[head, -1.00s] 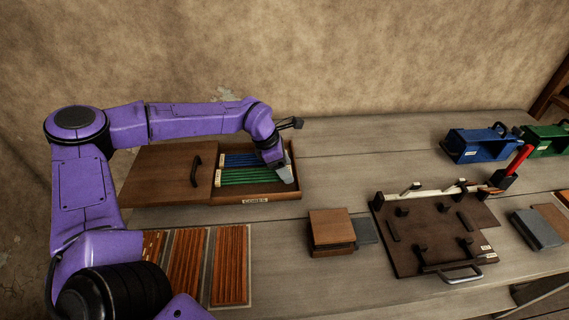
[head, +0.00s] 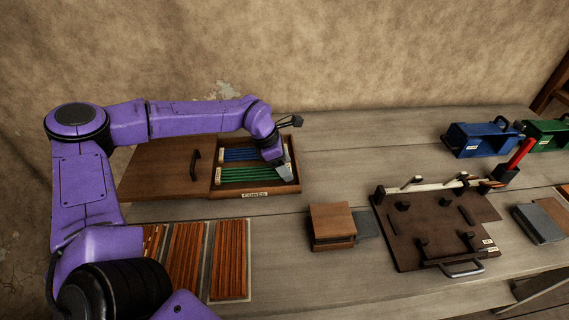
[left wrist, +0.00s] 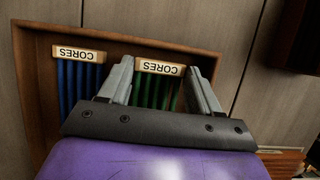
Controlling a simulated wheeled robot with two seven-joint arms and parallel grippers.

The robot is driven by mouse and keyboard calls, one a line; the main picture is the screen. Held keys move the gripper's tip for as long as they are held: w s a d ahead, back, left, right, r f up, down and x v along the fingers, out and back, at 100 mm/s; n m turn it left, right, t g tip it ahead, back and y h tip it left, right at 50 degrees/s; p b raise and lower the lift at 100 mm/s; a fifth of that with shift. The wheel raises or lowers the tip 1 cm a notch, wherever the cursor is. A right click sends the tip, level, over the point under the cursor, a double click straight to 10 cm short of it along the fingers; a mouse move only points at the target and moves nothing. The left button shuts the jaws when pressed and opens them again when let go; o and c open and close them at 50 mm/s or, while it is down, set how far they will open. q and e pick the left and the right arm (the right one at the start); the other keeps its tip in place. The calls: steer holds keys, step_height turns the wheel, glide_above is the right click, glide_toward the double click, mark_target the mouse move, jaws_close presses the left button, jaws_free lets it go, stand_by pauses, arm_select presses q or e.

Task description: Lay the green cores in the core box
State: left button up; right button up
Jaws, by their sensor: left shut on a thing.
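The core box (head: 296,187) is a brown wooden tray with a "CORES" label on its front wall. The bundle of green cores (head: 243,175) lies inside it along the front, with the blue cores (head: 238,154) behind. My left gripper (head: 283,168) reaches down into the box at the right end of the green cores. In the left wrist view, its two fingers (left wrist: 160,68) stand either side of the green cores (left wrist: 156,93) and their white end label, shut on them. The blue cores (left wrist: 79,82) are beside them, outside the fingers. My right gripper is out of view.
A brown panel with a dark handle (head: 160,168) adjoins the box's left side. Slatted reddish-brown panels (head: 230,260) lie in front. Stacked wooden blocks (head: 331,222) and a dark fixture (head: 430,235) stand to the right. Blue (head: 480,140) and green (head: 545,135) holders are at the far right.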

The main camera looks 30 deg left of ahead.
arm_select(q)
steer(key=shift+f, duration=0.25)
stand_by(0.4)
steer(key=o, duration=1.4)
steer(key=shift+r, duration=0.1)
step_height(320, 180, up, 7)
steer(key=p, duration=0.5)
steer(key=shift+p, duration=0.4)
